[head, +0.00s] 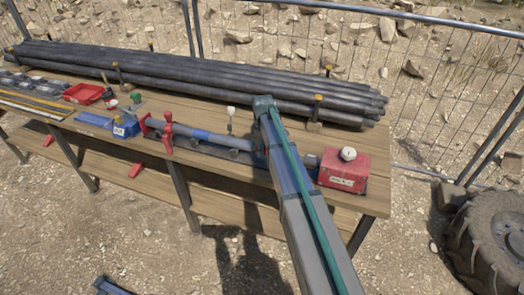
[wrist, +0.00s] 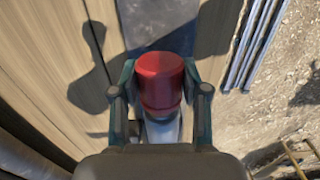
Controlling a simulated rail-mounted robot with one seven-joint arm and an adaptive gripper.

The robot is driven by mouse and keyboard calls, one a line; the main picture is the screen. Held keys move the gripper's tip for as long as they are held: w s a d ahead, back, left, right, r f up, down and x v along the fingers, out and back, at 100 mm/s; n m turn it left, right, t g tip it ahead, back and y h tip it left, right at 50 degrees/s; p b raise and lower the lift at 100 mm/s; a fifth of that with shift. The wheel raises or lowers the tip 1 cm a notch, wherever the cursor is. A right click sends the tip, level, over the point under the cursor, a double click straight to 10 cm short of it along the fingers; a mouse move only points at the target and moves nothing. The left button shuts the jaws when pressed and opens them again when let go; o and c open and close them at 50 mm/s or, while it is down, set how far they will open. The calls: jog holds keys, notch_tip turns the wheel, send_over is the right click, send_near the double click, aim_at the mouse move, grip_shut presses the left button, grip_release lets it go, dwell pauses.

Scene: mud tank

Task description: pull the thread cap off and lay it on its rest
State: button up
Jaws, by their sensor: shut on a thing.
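The red thread cap (wrist: 160,80) sits between the two fingers of my gripper (wrist: 160,76) in the wrist view. The fingers are shut on its sides. A grey pipe part (wrist: 163,131) shows just below the cap, in line with it; I cannot tell whether the cap is still seated on it. In the head view a grey pipe (head: 222,139) lies along the bench, by a red clamp (head: 168,129). My arm hides the cap and my fingers there. I cannot make out the cap's rest.
A red box (head: 343,171) with a pale round thing on top stands at the bench's right end. Long dark pipes (head: 200,76) are stacked along the back. A blue container (head: 125,126) and a red tray (head: 84,93) stand left. A wire fence runs behind.

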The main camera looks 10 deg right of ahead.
jog(key=shift+s+d, duration=0.1)
jog(key=shift+s+d, duration=0.35)
jog(key=shift+d, duration=0.3)
jog(key=shift+s+d, duration=0.4)
jog(key=shift+d, duration=0.2)
jog(key=shift+s+d, duration=0.35)
jog(key=shift+d, duration=0.3)
jog(key=shift+r, duration=0.1)
notch_tip(320, 180, up, 7)
jog(key=p, duration=0.4)
jog(key=shift+r, duration=0.15)
